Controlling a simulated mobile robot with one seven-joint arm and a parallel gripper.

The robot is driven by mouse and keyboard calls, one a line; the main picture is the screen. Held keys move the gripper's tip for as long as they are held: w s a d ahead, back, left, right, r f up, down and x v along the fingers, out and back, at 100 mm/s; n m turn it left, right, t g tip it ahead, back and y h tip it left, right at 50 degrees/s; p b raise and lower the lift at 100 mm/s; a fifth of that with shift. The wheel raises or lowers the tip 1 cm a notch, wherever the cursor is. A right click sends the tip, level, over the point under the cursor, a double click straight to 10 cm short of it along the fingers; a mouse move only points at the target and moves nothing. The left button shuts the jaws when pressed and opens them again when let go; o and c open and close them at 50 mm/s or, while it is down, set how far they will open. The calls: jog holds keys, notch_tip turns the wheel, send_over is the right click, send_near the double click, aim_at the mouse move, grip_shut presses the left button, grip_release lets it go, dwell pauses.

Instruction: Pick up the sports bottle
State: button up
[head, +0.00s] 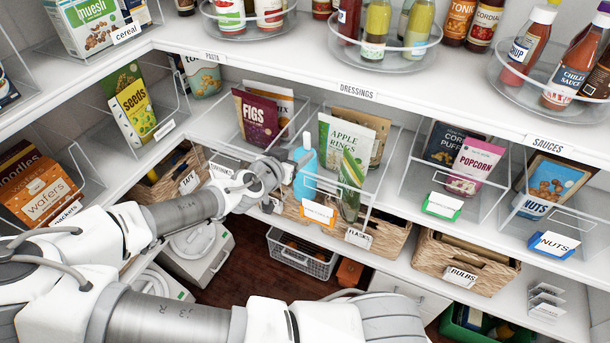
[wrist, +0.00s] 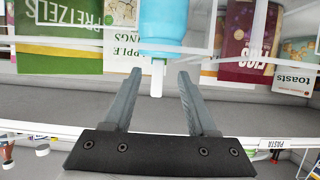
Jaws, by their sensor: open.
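The sports bottle (head: 306,175) is light blue with a white spout and stands upright on the middle shelf, left of the apple rings pouch (head: 345,145). The wrist view is upside down: the blue bottle body (wrist: 163,28) is at the top, with its white spout pointing down between my fingertips in the picture. My gripper (head: 280,168) is at the left of the bottle in the head view, its fingers hard to make out there. In the wrist view my gripper (wrist: 160,74) is open, with nothing gripped. The bottle's base is partly hidden by the bin front.
A figs pouch (head: 257,118) stands behind my gripper; it shows in the wrist view too (wrist: 247,45). A green pretzels pouch (head: 350,185) stands right of the bottle. Clear bin walls surround the pouches. The upper shelf edge (head: 330,78) overhangs. Wicker baskets (head: 465,262) are below.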

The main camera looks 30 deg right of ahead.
aim_at(306, 146)
jog(key=shift+r+p+x, duration=0.15)
jog(key=shift+p+x, duration=0.05)
jog(key=shift+x, duration=0.9)
jog(key=shift+r+p+x, duration=0.1)
jog(key=shift+p+x, duration=0.05)
jog(key=shift+x, duration=0.95)
jog(key=shift+w+d+f, duration=0.3)
jog(key=shift+d, duration=0.25)
grip_shut()
